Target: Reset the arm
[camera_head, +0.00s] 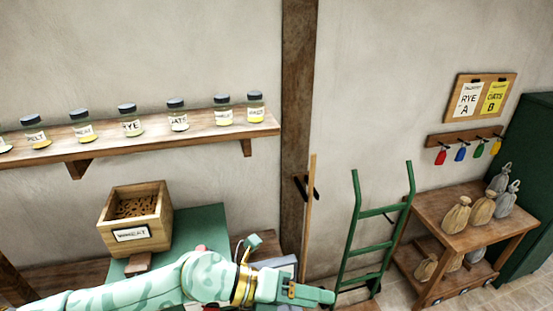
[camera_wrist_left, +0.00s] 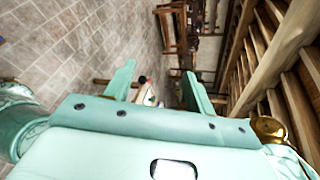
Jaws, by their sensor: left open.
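My left arm comes in from the lower left in the head view, mint green with a gold ring. My left gripper (camera_head: 312,292) is at its end, pointing right, in front of the lower wall and low bench. In the left wrist view the two fingers of the left gripper (camera_wrist_left: 160,88) stand apart with nothing held between them. Beyond them lie floor and small blurred objects I cannot make out. My right gripper is not in view.
A wooden wheat box (camera_head: 155,235) stands on a green surface (camera_head: 205,228) behind the arm. A shelf (camera_head: 200,133) of jars runs above. A green hand truck (camera_head: 350,245) leans at the wall, beside a wooden table (camera_head: 430,205) with sacks. Stone floor (camera_wrist_left: 60,60) lies open.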

